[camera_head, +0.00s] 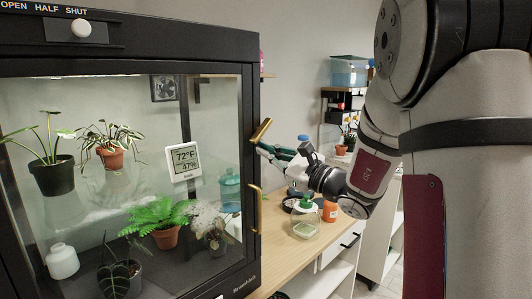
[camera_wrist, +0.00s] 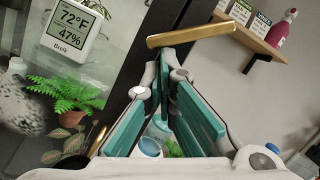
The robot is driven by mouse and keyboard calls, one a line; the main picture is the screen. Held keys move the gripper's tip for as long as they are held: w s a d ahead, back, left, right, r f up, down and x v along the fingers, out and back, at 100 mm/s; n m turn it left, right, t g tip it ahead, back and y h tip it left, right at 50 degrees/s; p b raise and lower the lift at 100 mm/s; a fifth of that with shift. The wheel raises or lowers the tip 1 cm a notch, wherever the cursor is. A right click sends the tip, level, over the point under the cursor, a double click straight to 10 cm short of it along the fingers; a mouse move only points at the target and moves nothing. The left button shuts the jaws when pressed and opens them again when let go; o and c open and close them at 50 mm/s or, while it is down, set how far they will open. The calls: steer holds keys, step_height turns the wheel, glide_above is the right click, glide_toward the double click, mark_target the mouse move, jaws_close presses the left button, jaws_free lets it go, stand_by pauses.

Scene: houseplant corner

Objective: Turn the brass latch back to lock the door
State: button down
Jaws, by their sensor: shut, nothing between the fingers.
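The brass latch (camera_head: 261,130) is a short bar on the right edge of the black cabinet frame, slanting up to the right in the head view. In the wrist view the latch (camera_wrist: 192,35) spans just beyond my fingertips. My gripper (camera_head: 264,147) is shut and empty, its tips right beside and slightly below the latch; I cannot tell whether they touch it. Its teal fingers (camera_wrist: 165,68) meet at the tips in the wrist view. The glass door (camera_head: 120,180) looks closed. Its brass handle (camera_head: 256,208) is below the latch.
Potted plants and a thermometer display (camera_head: 184,161) are behind the glass. A wooden counter (camera_head: 285,258) to the right holds a green-lidded jar (camera_head: 306,219) and an orange bottle (camera_head: 330,211). A wall shelf (camera_wrist: 255,40) with a pink bottle (camera_wrist: 282,28) is at the upper right.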

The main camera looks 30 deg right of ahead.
steer(key=shift+a+m, duration=0.2)
steer(key=shift+m, duration=0.3)
stand_by(0.9)
steer(key=f+b, duration=0.1)
steer(key=d+f+b, duration=0.2)
steer(key=f+b, duration=0.1)
steer(key=shift+w+d, duration=0.25)
steer(key=shift+w, duration=0.15)
steer(key=r+v, duration=0.1)
steer(key=v, duration=0.9)
